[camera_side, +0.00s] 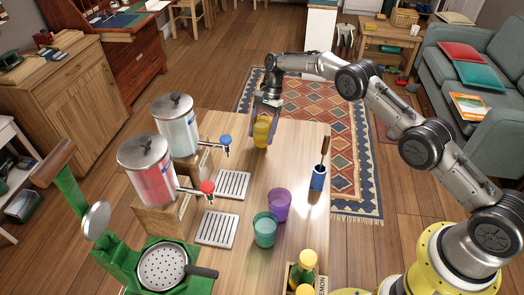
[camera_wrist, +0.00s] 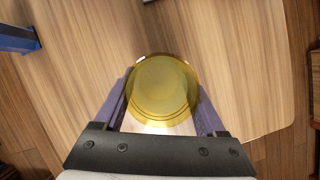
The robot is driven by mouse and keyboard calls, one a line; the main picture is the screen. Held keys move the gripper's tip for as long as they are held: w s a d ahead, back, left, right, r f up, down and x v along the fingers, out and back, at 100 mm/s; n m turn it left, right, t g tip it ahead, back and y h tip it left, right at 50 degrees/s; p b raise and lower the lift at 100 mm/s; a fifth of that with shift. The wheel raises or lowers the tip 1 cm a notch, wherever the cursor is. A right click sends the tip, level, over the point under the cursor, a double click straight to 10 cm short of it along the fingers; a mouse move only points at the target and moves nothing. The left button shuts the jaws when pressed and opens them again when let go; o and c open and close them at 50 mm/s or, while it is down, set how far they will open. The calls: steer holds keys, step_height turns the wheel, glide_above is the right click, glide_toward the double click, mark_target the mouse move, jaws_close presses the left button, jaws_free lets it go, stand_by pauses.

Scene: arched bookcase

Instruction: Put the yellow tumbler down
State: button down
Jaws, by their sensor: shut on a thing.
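The yellow tumbler (camera_side: 262,131) is a see-through yellow cup near the far end of the wooden table (camera_side: 295,150). My gripper (camera_side: 264,118) is shut on the yellow tumbler, with one finger on each side of it. In the wrist view the tumbler (camera_wrist: 162,88) sits between the purple-grey fingers of my gripper (camera_wrist: 165,105), with wood grain behind it. The tumbler looks upright. I cannot tell whether its base touches the tabletop.
Two drink dispensers, one clear (camera_side: 177,130) and one red (camera_side: 147,172), stand at left with drip trays (camera_side: 233,185). A purple tumbler (camera_side: 279,205), a teal tumbler (camera_side: 265,229) and a blue holder (camera_side: 318,178) stand nearer. The table around the yellow tumbler is clear; its far edge is close.

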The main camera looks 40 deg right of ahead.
steer(key=s+a+r+n+g, duration=0.1)
steer(key=s+a+r+n, duration=0.15)
steer(key=s, duration=0.45)
steer(key=s+a+r+n, duration=0.15)
steer(key=s+r, duration=0.25)
steer(key=s, duration=0.4)
steer(key=shift+h, duration=0.4)
steer(key=f, duration=0.8)
steer(key=shift+w+d+f, duration=0.25)
steer(key=shift+f, duration=0.1)
steer(key=shift+f, duration=0.15)
